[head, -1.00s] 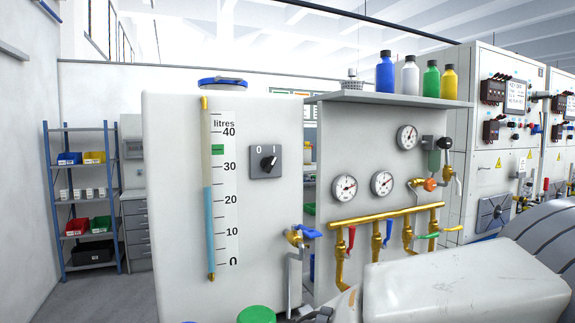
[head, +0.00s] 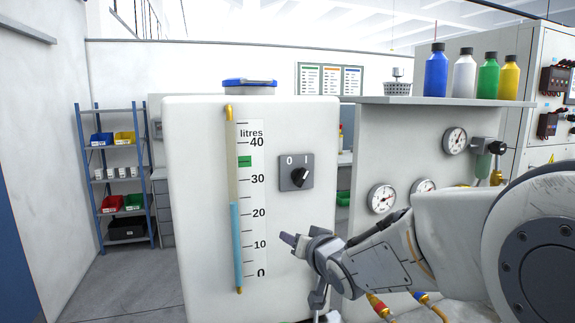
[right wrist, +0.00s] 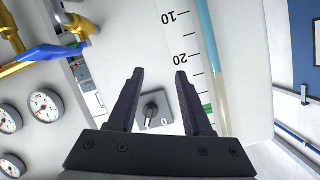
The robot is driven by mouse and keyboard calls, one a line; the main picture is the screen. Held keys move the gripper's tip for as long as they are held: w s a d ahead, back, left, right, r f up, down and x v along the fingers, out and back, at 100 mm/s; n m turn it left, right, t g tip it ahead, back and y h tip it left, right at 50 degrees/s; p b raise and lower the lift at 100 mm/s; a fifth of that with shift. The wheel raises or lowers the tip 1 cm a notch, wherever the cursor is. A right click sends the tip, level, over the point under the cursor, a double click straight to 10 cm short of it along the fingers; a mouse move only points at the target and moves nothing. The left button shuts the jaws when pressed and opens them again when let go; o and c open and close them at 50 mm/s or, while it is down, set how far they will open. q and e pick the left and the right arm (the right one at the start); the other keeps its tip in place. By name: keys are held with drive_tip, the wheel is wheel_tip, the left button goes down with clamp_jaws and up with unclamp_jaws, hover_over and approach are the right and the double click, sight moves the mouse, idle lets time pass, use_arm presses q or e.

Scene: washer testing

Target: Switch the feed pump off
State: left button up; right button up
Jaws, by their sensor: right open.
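The pump switch is a black rotary knob on a grey square plate (head: 296,173) marked 0 and I, on the front of the white tank (head: 200,270). Its pointer seems turned toward the I side. My right gripper (head: 292,241) is below the switch in the head view, apart from it. In the right wrist view my right gripper (right wrist: 157,73) is open and empty, and the knob (right wrist: 151,111) shows between its two fingers, beyond them. My left gripper is not in view.
A litre scale with a level tube (head: 235,200) reads a little above 20, with a green mark above. Gauges (head: 382,198) and a blue-handled valve (right wrist: 48,52) are beside the tank. Bottles (head: 436,72) stand on a shelf. A blue rack (head: 118,175) stands at left.

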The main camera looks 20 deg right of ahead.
sight(303, 180)
drive_tip(key=w+d+r+m+t+p, duration=0.2)
drive_tip(key=d+r+t, duration=0.2)
drive_tip(key=d+r, duration=0.45)
drive_tip(key=w+p, duration=0.1)
drive_tip(key=w, duration=0.2)
drive_tip(key=w+a+p, duration=0.1)
drive_tip(key=w, duration=0.2)
drive_tip(key=w+a+r+p, duration=0.1)
drive_tip(key=w+p, duration=0.1)
drive_tip(key=w, duration=0.1)
drive_tip(key=shift+a+r, duration=0.1)
drive_tip(key=shift+a, duration=0.1)
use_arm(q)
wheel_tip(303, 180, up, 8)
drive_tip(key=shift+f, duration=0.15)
use_arm(e)
drive_tip(key=shift+w, duration=0.6)
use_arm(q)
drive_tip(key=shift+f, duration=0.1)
use_arm(e)
clamp_jaws()
